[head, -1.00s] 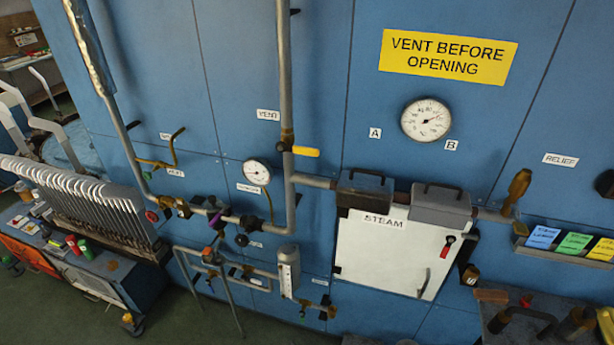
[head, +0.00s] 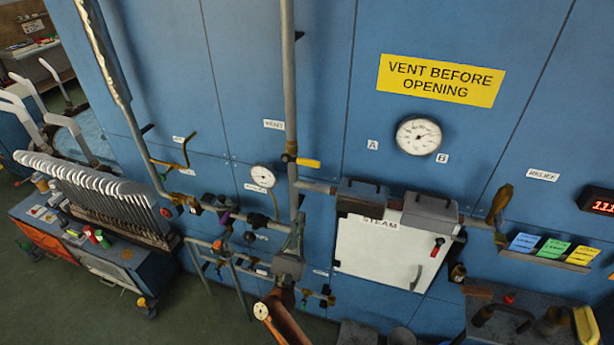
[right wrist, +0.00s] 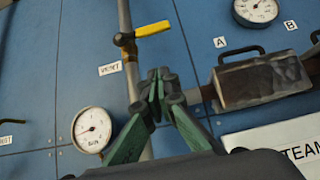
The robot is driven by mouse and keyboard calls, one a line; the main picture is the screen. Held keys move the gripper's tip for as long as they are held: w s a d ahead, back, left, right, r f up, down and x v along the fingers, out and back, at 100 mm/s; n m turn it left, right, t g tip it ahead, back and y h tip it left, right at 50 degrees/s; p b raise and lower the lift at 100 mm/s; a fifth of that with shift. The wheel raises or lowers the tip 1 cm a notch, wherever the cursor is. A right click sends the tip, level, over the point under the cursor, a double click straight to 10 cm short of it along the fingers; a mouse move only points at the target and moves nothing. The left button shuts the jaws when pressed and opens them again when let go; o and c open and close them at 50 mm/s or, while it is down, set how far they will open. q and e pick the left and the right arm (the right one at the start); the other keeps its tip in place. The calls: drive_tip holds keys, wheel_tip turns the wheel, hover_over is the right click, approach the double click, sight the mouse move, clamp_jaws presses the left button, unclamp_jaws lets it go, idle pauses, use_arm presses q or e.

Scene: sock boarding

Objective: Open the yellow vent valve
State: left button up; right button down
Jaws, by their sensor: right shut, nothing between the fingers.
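The yellow vent valve handle (head: 308,162) sticks out to the right, across the vertical grey pipe (head: 289,90), beside the "VENT" label (head: 273,125). It also shows at the top of the right wrist view (right wrist: 152,29), with its brass valve body at its left end. My right gripper (head: 299,222) is below the handle, in front of the lower pipe, and apart from the handle. In the right wrist view its green fingers (right wrist: 158,88) meet at the tips, shut and empty. My left gripper is not in view.
A small gauge (head: 263,176) is left of the pipe, and a larger gauge (head: 418,136) is to the right. The white STEAM door (head: 380,250) and horizontal pipework lie near the gripper. A yellow sign (head: 440,80) reads "VENT BEFORE OPENING". A red display (head: 602,206) is at far right.

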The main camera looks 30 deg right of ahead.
drive_tip(key=p, duration=0.7)
approach(301, 161)
drive_tip(key=w+d+r, duration=0.1)
drive_tip(key=w+d, duration=0.1)
drive_tip(key=d, duration=0.4)
drive_tip(key=shift+a+r+p, duration=0.1)
drive_tip(key=shift+r+p, duration=0.25)
drive_tip(key=shift+r, duration=0.3)
drive_tip(key=shift+w+n+t+y, duration=0.1)
drive_tip(key=shift+n+t+y, duration=0.2)
